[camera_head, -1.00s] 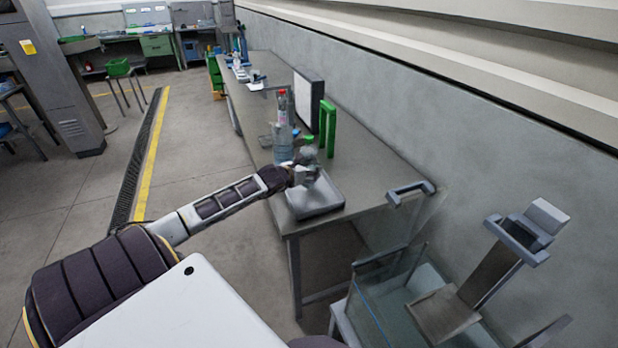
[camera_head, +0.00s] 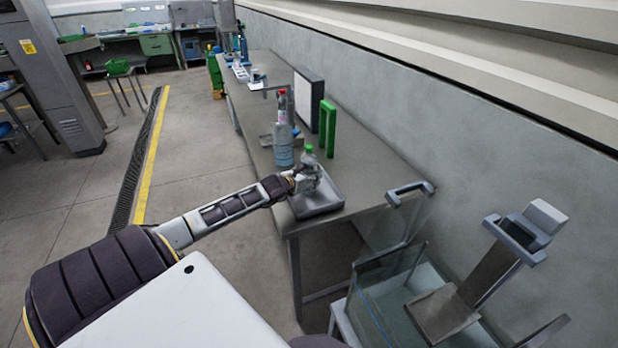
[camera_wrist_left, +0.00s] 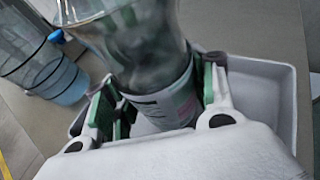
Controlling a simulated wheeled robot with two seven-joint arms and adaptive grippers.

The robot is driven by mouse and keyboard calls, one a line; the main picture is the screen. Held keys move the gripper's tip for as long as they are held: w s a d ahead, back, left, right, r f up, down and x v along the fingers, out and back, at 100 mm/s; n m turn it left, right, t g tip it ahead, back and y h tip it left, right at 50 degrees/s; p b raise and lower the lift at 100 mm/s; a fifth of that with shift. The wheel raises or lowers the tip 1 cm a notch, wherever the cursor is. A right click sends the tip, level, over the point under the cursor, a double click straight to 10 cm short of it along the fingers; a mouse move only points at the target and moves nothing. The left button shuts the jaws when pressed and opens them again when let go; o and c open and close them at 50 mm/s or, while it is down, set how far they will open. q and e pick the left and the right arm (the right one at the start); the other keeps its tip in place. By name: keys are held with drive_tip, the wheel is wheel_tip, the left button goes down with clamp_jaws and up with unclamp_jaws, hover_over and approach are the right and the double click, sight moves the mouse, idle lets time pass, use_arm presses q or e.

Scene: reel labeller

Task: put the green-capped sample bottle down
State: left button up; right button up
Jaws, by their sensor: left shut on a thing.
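The green-capped sample bottle (camera_head: 309,161) is above the near end of the bench, over the grey tray (camera_head: 330,205). My left gripper (camera_head: 305,180) is shut around it. In the left wrist view the clear bottle (camera_wrist_left: 140,45) stands between the two fingers (camera_wrist_left: 158,110), with a pale label low on its body. The tray's rim (camera_wrist_left: 275,75) shows behind and around it. The bottle's base is hidden by the gripper, so I cannot tell whether it touches the tray floor. My right gripper is not in view.
A larger clear bottle with a red cap (camera_head: 283,138) stands just beyond the tray; its bluish lower part (camera_wrist_left: 60,80) shows in the left wrist view. A green frame (camera_head: 327,128) and a white panel (camera_head: 303,98) stand behind. A glass-sided bin (camera_head: 385,295) is at the right.

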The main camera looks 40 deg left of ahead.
use_arm(q)
drive_tip(key=shift+r, duration=0.1)
drive_tip(key=o, duration=1.5)
drive_tip(key=shift+o, duration=0.2)
drive_tip(key=shift+s, duration=0.15)
drive_tip(key=shift+v, duration=1.5)
drive_tip(key=v, duration=0.8)
drive_tip(key=shift+s+b, duration=0.35)
drive_tip(key=shift+b, duration=0.1)
drive_tip(key=shift+r, duration=0.15)
